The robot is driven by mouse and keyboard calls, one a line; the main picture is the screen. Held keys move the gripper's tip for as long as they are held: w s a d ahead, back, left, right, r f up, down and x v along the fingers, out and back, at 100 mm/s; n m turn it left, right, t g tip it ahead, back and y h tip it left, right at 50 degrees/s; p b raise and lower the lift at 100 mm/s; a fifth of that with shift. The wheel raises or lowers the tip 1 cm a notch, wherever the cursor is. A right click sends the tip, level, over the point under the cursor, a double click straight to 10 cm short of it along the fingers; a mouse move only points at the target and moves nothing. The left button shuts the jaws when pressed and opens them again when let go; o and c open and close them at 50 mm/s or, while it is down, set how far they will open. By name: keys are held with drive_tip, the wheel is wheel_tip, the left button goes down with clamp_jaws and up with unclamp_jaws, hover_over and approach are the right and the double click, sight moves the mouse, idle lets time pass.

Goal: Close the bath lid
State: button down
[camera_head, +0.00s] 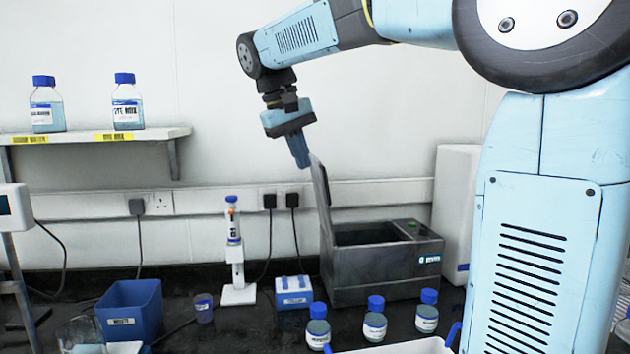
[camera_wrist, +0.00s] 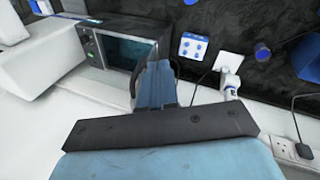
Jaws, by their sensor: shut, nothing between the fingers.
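The grey water bath (camera_head: 385,270) stands on the dark bench at right of centre, its opening showing dark inside. Its lid (camera_head: 322,205) stands open and upright, hinged at the left side and leaning slightly left. My gripper (camera_head: 301,163) is shut and empty, pointing down at the lid's top edge, just left of it. I cannot tell whether it touches the lid. In the wrist view my gripper (camera_wrist: 157,68) shows in front of the bath (camera_wrist: 95,45), with the bluish bath opening (camera_wrist: 128,52) behind it. The lid is mostly hidden there behind the fingers.
Blue-capped bottles (camera_head: 375,320) stand in front of the bath. A small blue-white rack (camera_head: 293,292) and a pipette on a stand (camera_head: 236,250) are left of it. A blue bin (camera_head: 130,310) is farther left. A white box (camera_head: 455,215) stands behind the bath's right side.

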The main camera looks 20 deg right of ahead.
drive_tip(key=w+a+r+h, duration=0.1)
drive_tip(key=w+a+r, duration=0.1)
drive_tip(key=w+a, duration=0.2)
drive_tip(key=w+d+f, duration=0.1)
drive_tip(key=d+f, duration=0.7)
drive_tip(key=shift+d+f+g, duration=0.15)
drive_tip(key=shift+f+g, duration=0.05)
drive_tip(key=shift+g, duration=0.1)
idle(0.6)
